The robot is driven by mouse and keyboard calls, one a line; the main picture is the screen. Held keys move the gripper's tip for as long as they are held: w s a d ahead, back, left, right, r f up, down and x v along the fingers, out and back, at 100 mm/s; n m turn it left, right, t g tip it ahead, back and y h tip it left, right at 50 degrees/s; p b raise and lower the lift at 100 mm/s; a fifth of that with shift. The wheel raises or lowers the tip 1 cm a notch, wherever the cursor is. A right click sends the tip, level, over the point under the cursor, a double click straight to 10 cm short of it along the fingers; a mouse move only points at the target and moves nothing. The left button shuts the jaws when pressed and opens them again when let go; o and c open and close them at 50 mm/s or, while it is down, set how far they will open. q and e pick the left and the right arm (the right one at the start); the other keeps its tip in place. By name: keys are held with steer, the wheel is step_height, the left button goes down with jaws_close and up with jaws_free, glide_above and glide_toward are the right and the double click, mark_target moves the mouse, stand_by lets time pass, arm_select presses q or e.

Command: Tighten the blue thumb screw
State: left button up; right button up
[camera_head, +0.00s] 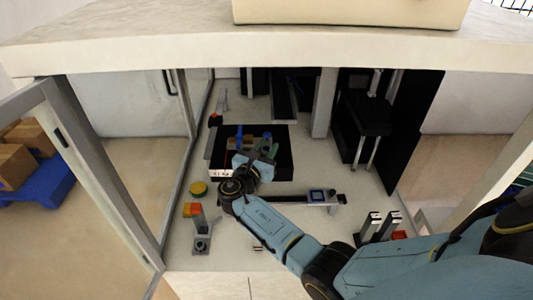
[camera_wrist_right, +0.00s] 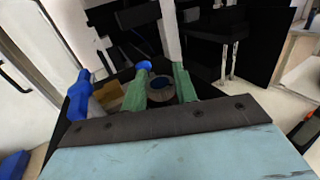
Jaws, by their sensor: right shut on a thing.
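A small blue part, which I take for the blue thumb screw (camera_head: 267,135), shows at the far side of the black fixture. In the right wrist view, a bit of the blue thumb screw (camera_wrist_right: 143,66) shows at the tip of the left green finger. My left gripper is not in view.
An upright blue handle (camera_head: 239,137) stands left of the fingers, near a brown block (camera_wrist_right: 111,95). The black fixture (camera_head: 284,171) lies under the gripper. A yellow-green button (camera_head: 198,188) and a clamp (camera_head: 201,232) stand to the left. A metal post (camera_head: 323,105) rises behind.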

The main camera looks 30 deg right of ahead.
steer(key=shift+f+m+g+h+b, duration=0.1)
steer(key=shift+m+g+h+b, duration=0.35)
steer(key=shift+g, duration=0.25)
steer(key=o, duration=0.9)
steer(key=shift+o, duration=0.2)
steer(key=shift+a, duration=0.1)
steer(key=b+v, duration=0.1)
steer(key=v, duration=1.2)
steer(key=shift+a, duration=0.15)
